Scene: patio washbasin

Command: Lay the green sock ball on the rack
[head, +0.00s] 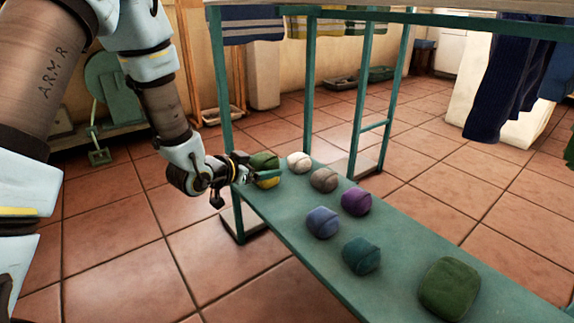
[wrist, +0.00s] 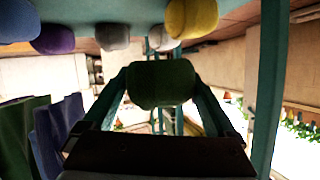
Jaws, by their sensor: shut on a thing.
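My gripper (head: 262,173) is shut on a green sock ball (head: 263,160) at the far left end of the rack's teal shelf (head: 285,222). In the wrist view the green ball (wrist: 162,84) sits between the two fingers (wrist: 162,95), apart from the shelf. A yellow sock ball (head: 268,182) shows just below the held ball in the head view, partly hidden by the gripper. It also shows in the wrist view (wrist: 192,17).
On the shelf lie white (head: 299,162), taupe (head: 324,180), purple (head: 356,201), blue (head: 323,221) and teal (head: 361,255) balls, and a larger dark green one (head: 449,289) near the front. Bare shelf shows between them. Rack posts (head: 309,90) rise behind; dark cloths (head: 508,75) hang right.

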